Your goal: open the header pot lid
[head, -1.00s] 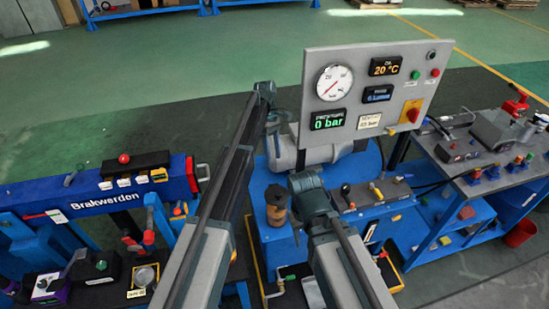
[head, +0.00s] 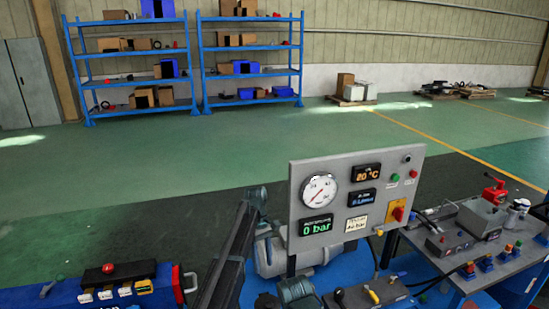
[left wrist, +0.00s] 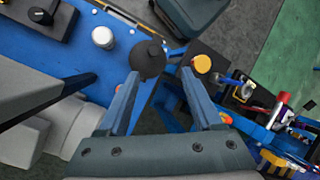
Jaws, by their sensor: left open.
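A dark round lid (left wrist: 147,58), which looks like the header pot's lid, shows in the left wrist view just beyond my left fingertip on a blue surface. In the head view only a dark top of the pot (head: 267,301) shows at the bottom edge, and its body is cut off. My left gripper (left wrist: 158,78) is open, with its two fingers apart and nothing held between them. The lid lies nearer the left-hand finger in the picture; I cannot tell whether they touch. My right gripper is not visible.
A gauge panel (head: 348,198) reading 0 bar stands over the blue bench. A white cylinder (left wrist: 103,37) and a yellow round cap (left wrist: 201,63) flank the lid. A grey table (head: 463,263) with devices stands right. Blue shelves (head: 251,70) stand at the back, with open green floor before them.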

